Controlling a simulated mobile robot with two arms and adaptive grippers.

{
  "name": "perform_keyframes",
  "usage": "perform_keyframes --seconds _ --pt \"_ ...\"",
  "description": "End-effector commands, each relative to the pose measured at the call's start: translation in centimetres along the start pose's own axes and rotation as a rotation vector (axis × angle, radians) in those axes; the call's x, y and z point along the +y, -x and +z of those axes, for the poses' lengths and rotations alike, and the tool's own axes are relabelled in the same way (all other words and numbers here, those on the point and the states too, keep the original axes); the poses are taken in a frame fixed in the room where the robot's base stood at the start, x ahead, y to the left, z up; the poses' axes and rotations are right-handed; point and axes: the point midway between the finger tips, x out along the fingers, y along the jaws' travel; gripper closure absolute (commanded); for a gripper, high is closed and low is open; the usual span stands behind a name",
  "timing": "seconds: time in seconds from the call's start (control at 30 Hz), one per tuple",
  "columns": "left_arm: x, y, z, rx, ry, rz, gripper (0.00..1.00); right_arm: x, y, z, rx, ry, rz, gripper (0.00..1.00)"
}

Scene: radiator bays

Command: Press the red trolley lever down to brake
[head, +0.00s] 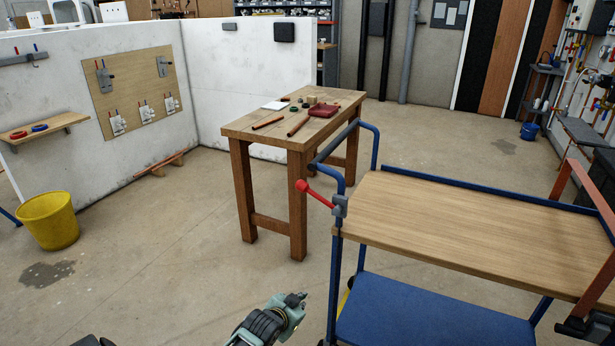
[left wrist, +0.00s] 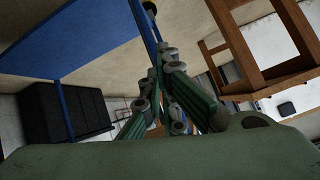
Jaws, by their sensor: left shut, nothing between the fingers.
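The red lever (head: 318,194) has a round knob and sits on a grey bracket (head: 340,206) on the trolley's near left post. It slants up to the left from the bracket. The trolley has a wooden top (head: 460,225) and a blue lower shelf (head: 425,312); the shelf also shows in the left wrist view (left wrist: 85,35). My left gripper (head: 300,298) is shut and empty, below and left of the lever, apart from it. Its fingers (left wrist: 160,78) show close to a blue post in the left wrist view. I do not make out the lever there. My right gripper is not in view.
A wooden workbench (head: 270,222) with pipes and small parts stands behind the lever. A yellow bucket (head: 48,220) stands at the left by a white partition (head: 60,95). Rust-coloured bars (head: 590,195) rise at the trolley's right.

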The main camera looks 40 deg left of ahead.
Motion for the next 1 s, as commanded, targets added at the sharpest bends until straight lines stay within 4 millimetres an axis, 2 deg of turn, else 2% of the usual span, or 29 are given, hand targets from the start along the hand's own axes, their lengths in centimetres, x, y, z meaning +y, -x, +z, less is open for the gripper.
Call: perform_keyframes --seconds 0.03,0.1,0.2,0.3,0.33,0.43,0.57,0.77,1.0 --pt "-2.8 1.4 -5.6 0.085 -0.004 -0.034 1.0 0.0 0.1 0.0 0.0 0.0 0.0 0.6" --pt "-6.1 4.0 -12.3 0.189 -0.013 -0.076 1.0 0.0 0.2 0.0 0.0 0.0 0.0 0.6" --pt "-9.8 8.7 -20.2 0.322 -0.031 -0.129 1.0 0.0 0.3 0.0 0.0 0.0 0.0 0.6" --pt "-12.2 13.2 -25.9 0.426 -0.052 -0.172 1.0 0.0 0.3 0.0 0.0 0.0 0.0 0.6" --pt "-12.7 14.3 -27.1 0.451 -0.058 -0.181 1.0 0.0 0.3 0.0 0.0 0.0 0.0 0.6" --pt "-13.7 17.1 -29.7 0.505 -0.075 -0.206 1.0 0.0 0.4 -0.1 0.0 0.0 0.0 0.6" --pt "-14.2 18.2 -31.0 0.53 -0.081 -0.215 1.0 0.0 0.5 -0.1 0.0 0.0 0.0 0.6" --pt "-14.7 16.3 -32.3 0.531 -0.079 -0.216 1.0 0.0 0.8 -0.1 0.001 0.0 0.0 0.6" --pt "-15.4 12.7 -34.5 0.531 -0.079 -0.216 1.0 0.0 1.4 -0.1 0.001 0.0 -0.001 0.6"
